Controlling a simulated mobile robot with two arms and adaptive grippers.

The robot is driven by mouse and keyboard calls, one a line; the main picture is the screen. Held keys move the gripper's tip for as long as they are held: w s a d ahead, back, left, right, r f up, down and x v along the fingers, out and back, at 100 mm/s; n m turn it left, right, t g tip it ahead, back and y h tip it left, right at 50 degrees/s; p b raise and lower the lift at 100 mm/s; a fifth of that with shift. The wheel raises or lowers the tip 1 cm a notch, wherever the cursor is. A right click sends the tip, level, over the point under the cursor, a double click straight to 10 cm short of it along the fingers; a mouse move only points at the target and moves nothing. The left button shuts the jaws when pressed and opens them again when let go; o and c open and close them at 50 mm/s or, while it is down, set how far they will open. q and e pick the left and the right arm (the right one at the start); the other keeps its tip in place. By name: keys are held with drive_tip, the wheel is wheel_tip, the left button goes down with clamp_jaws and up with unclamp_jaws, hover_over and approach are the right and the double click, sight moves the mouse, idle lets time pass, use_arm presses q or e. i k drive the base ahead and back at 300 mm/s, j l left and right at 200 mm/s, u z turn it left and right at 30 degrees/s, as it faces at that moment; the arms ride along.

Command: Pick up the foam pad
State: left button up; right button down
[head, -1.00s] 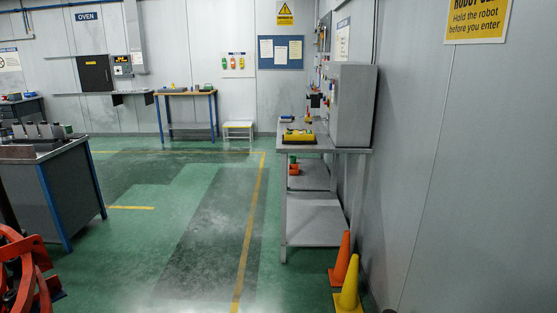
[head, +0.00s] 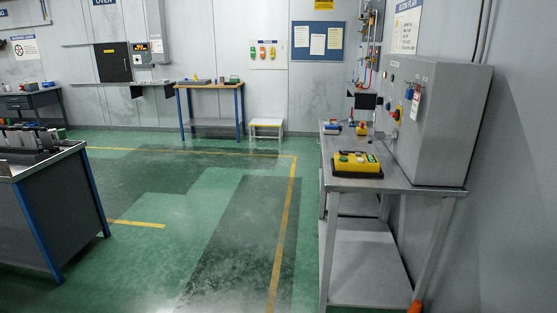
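I cannot make out a foam pad in the head view. Small items lie on the far wooden-topped table (head: 211,84), too small to tell apart. A yellow control box (head: 356,161) with coloured buttons sits on the grey metal bench (head: 398,181) at the right. Neither of my grippers is in the head view.
A dark workbench (head: 52,212) with blue legs and metal parts on top stands at the left. A small step stool (head: 266,127) stands by the back wall. A grey cabinet (head: 438,120) rises from the right bench. The green floor (head: 205,215) between the benches is clear.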

sight(330, 130)
drive_tip(key=i+z, duration=0.1)
drive_tip(key=i, duration=0.55)
drive_tip(key=i+j+z, duration=0.1)
drive_tip(key=i, duration=0.5)
drive_tip(key=i+j+z, duration=0.1)
drive_tip(key=i, duration=0.55)
drive_tip(key=j, duration=0.1)
